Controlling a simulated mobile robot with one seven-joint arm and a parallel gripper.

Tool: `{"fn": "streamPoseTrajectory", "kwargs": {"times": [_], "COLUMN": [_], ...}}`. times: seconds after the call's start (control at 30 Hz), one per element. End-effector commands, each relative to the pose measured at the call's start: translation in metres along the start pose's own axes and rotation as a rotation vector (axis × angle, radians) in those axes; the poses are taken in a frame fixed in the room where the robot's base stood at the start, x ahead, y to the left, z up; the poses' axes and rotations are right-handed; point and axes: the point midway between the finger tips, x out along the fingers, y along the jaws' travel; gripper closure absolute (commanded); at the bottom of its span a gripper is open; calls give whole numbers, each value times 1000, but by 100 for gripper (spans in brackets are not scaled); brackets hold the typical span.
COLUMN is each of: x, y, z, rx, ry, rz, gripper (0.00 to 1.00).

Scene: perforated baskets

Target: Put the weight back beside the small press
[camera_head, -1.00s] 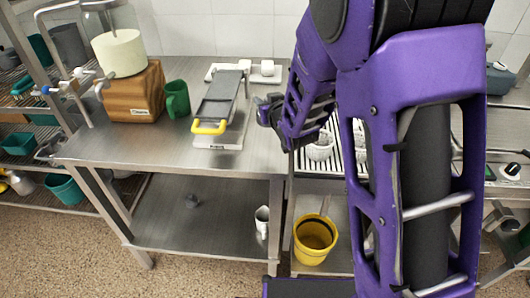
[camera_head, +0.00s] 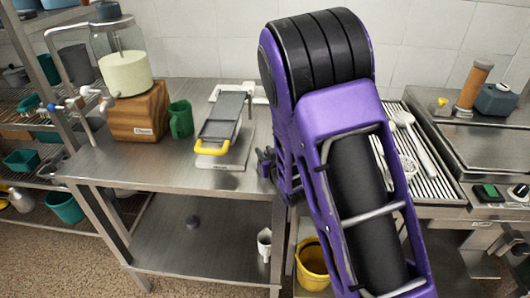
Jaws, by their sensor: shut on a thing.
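What looks like the small press (camera_head: 222,123) stands on the left steel table, a dark ribbed plate with a yellow handle on a white base. My gripper (camera_head: 265,164) shows only in part, as dark pieces at the table's right edge, right of the press. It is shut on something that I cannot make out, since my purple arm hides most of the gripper. I cannot identify the weight for sure.
A green mug (camera_head: 181,120) and a wood-based dispenser (camera_head: 139,112) stand left of the press. The table front (camera_head: 180,175) is clear. A slotted rack (camera_head: 425,180) with white utensils lies right of my arm.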

Motion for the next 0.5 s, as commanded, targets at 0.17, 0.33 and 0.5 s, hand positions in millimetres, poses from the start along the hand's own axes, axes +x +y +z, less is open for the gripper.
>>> {"fn": "streamPoseTrajectory", "kwargs": {"times": [0.17,0.33,0.5], "x": [0,1,0], "y": [0,0,0], "z": [-3,1,1], "rx": [1,1,1], "ry": [8,1,1], "rz": [0,0,0], "gripper": [100,66,41]}}
